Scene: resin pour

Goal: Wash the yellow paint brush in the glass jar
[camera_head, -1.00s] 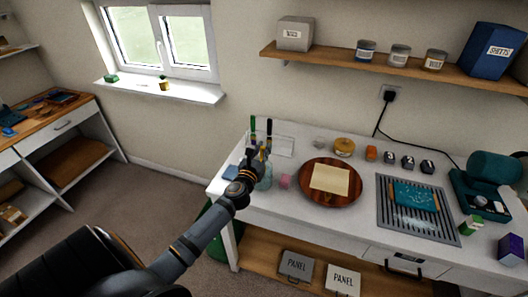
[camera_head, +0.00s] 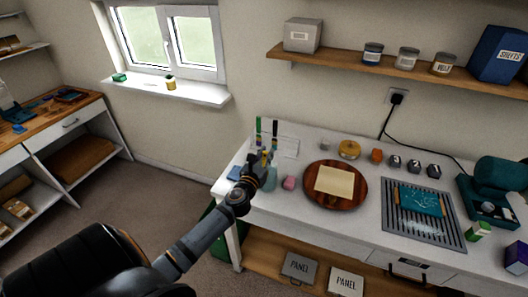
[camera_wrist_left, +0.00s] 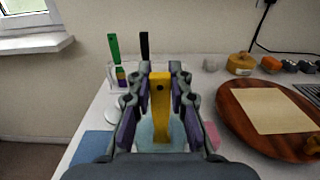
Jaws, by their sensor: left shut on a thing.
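My left gripper (camera_head: 264,165) is shut on the yellow paint brush, whose handle (camera_wrist_left: 160,92) stands between the fingers in the left wrist view. The brush points down at the glass jar (camera_head: 270,180), a pale teal jar near the left end of the white bench. The jar also shows behind the brush in the left wrist view (camera_wrist_left: 148,134). The gripper is at the jar's top and partly hides it. The brush's lower end overlaps the jar; I cannot tell how deep it reaches. My right gripper is out of view.
A green-handled brush (camera_wrist_left: 114,48) and a black-handled one (camera_wrist_left: 145,45) stand in a holder behind the jar. A blue square (camera_wrist_left: 91,147) lies left, a pink block (camera_head: 289,183) right. A round wooden board (camera_head: 352,198) with paper lies farther right.

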